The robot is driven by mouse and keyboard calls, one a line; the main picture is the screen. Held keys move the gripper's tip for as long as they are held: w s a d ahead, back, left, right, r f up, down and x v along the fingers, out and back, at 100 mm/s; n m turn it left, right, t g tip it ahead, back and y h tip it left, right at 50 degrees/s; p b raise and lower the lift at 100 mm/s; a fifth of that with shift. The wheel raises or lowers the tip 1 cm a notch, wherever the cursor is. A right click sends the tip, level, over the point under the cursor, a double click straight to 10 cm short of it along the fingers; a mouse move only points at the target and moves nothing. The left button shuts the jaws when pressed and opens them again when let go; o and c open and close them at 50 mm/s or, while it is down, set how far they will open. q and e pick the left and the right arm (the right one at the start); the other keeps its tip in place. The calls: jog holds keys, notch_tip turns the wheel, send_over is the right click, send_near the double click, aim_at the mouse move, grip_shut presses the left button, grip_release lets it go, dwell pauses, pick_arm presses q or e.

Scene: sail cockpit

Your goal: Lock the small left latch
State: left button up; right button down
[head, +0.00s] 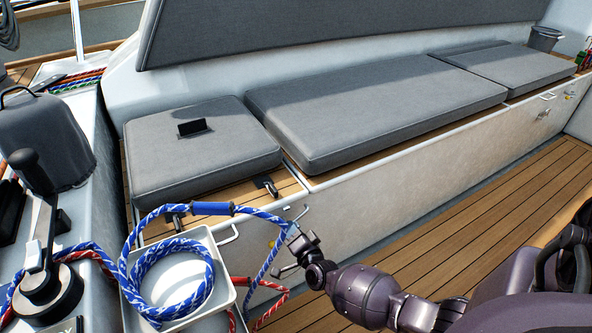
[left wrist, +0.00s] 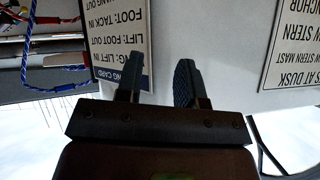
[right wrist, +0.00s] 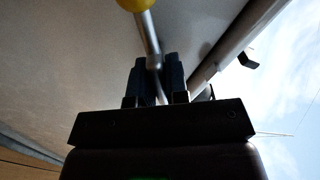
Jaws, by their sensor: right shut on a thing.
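The front of the locker bench (head: 400,150) runs along the cockpit on the right of the blue rope. The latch shows in the right wrist view as a thin metal rod (right wrist: 149,35) with a yellow knob (right wrist: 133,4) at its far end. My right gripper (right wrist: 160,62) is shut on the rod, one finger on each side. In the head view, my right gripper (head: 296,243) is at the front left end of the bench, and it hides most of the latch. My left gripper (left wrist: 158,70) is open and empty in the left wrist view, and it is outside the head view.
A white tray (head: 232,262) with a coiled blue rope (head: 195,250) stands left of my right gripper. Grey cushions (head: 375,108) lie on the bench. A black winch (head: 45,290) is at far left. The teak floor (head: 470,195) is clear. Signs (left wrist: 296,45) are near my left gripper.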

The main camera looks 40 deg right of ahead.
jog(key=n+p, duration=0.1)
jog(key=n, duration=0.2)
jog(key=shift+r+n, duration=0.1)
jog(key=shift+n, duration=0.2)
jog(key=n, duration=0.3)
jog(key=shift+n+p, duration=0.3)
jog(key=shift+p, duration=0.1)
pick_arm(q)
jog(key=shift+s+d+r+m+g, duration=0.15)
jog(key=shift+m+g, duration=0.15)
jog(key=shift+g, duration=0.2)
pick_arm(e)
jog(key=shift+n, duration=2.3)
pick_arm(q)
jog(key=shift+p, duration=0.3)
pick_arm(e)
jog(key=c, duration=1.2)
grip_release()
jog(key=shift+o, duration=0.2)
